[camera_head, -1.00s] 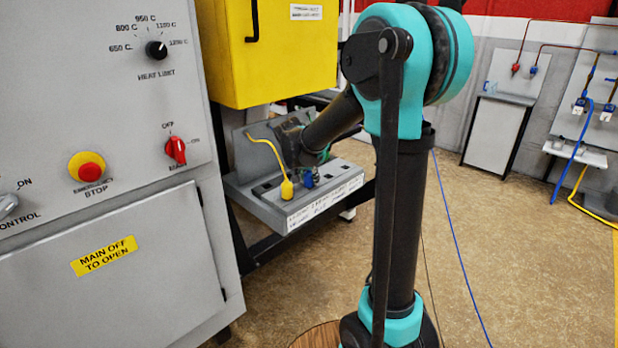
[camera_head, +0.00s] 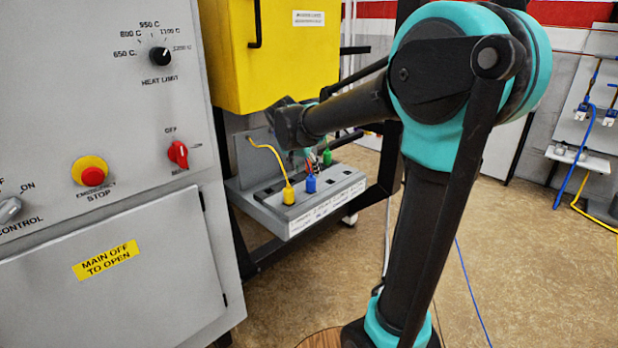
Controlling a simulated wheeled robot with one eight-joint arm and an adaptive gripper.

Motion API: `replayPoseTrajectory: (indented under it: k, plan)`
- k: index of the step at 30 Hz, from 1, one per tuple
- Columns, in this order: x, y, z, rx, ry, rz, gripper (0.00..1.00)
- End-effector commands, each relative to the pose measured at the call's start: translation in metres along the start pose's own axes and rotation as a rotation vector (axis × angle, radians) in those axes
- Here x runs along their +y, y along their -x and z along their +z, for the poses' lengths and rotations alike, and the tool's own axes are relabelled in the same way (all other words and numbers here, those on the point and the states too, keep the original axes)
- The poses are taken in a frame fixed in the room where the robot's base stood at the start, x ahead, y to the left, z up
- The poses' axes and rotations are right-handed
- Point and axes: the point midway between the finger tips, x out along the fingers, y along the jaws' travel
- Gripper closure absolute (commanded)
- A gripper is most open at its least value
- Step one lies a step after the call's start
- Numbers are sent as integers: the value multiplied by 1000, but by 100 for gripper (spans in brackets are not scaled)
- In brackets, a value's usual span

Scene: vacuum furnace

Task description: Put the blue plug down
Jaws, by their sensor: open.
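The blue plug (camera_head: 310,184) stands upright in the top of the grey socket block (camera_head: 270,211), between the yellow plug (camera_head: 289,194) and the green plug (camera_head: 327,157). My gripper (camera_head: 309,160) is above and just behind the blue plug, small and partly hidden by my wrist. It is open, and the blue plug appears clear of it. I cannot tell how deeply the blue plug is seated in its slot.
The yellow cabinet (camera_head: 275,55) hangs over the block. The grey furnace panel (camera_head: 60,130) with knobs and an emergency stop (camera_head: 92,176) is on the left. Dark empty slots show at the block's right. Open floor (camera_head: 540,250) lies to the right.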

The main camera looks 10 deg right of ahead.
Motion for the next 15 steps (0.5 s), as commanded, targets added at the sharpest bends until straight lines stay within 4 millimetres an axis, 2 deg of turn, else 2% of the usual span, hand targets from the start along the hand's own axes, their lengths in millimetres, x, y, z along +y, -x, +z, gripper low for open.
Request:
replayPoseTrajectory:
  k: [3,8,12,14,15]
  plan:
    - [0,19,0,0,0,-1,50]
    - [0,32,0,0,0,-1,50]
    - [2,34,1,-2,2,0,50]
    - [11,29,8,-12,16,-2,50]
    - [22,23,17,-26,34,-5,50]
